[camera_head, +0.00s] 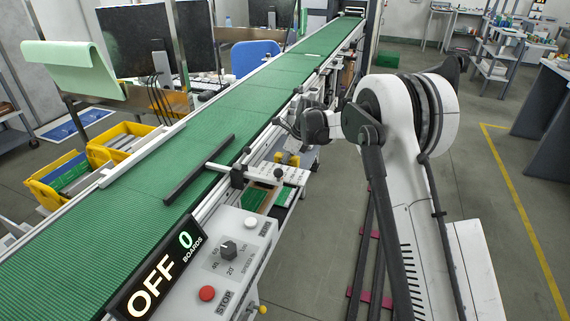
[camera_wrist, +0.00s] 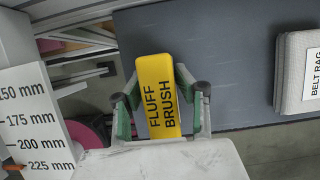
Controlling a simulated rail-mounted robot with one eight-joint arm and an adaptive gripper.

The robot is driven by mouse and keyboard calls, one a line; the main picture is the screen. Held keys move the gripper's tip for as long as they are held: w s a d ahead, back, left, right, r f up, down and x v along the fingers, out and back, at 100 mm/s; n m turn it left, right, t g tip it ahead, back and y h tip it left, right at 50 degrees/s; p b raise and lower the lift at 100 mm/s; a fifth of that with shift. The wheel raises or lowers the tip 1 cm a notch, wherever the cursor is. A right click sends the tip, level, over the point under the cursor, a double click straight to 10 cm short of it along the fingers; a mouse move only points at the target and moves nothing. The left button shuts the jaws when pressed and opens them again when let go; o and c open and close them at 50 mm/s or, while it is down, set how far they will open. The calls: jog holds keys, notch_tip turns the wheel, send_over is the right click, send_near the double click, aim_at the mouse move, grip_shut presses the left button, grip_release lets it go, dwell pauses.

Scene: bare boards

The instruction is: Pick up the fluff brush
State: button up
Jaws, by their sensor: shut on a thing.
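The fluff brush (camera_wrist: 158,98) is a yellow block with "FLUFF BRUSH" in black letters, seen in the middle of the wrist view. My gripper (camera_wrist: 160,92) has its green and dark fingers on both sides of the brush and is shut on it. The brush's far end points toward the top of the wrist view, over the edge of a dark grey surface (camera_wrist: 225,60). In the head view, my arm reaches to the right side of the conveyor. The brush and the fingertips cannot be made out there.
A grey belt rag block (camera_wrist: 303,72) lies on the dark surface at right. A white millimetre scale (camera_wrist: 32,125) stands close at left. The green conveyor (camera_head: 130,205) runs diagonally, with a control panel (camera_head: 232,262) beside it reading OFF and 0 boards.

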notch_tip(320, 180, up, 10)
jog(key=shift+r+p, duration=0.15)
jog(key=shift+p, duration=0.35)
